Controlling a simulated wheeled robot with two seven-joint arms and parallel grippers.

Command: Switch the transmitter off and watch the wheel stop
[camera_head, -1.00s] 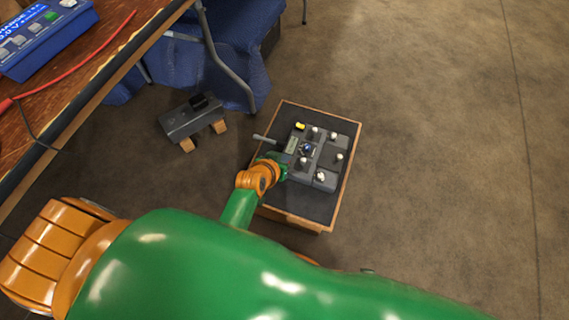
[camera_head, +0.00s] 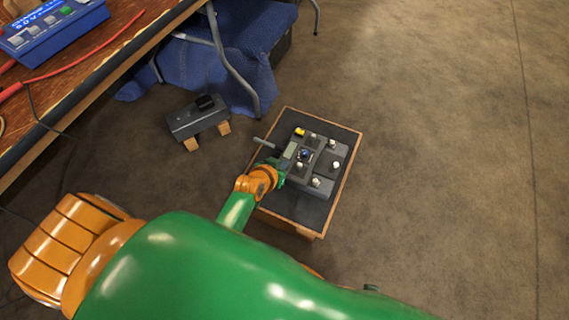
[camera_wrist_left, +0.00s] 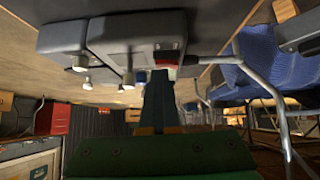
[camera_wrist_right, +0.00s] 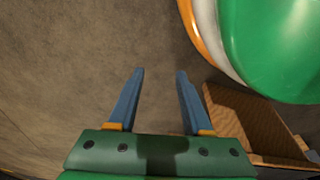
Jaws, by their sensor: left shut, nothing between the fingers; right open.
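The dark grey transmitter (camera_head: 322,161) lies on a dark-topped wooden stand, with several pale knobs or sticks and a yellow part (camera_head: 299,131) on it. My left gripper (camera_head: 284,167) is at its left edge, its tips partly hidden by my own wrist. In the left wrist view, the transmitter (camera_wrist_left: 110,35) is upside down above the shut, empty left gripper (camera_wrist_left: 161,75), close to its tips; I cannot tell whether they touch. My right gripper (camera_wrist_right: 160,72) is open and empty above the floor.
The stand (camera_head: 345,180) has a wooden rim. A workbench (camera_head: 95,85) with a blue charger (camera_head: 50,30) and red leads fills the upper left. A blue chair (camera_head: 255,50) with metal legs stands behind the grey box. Floor to the right is clear.

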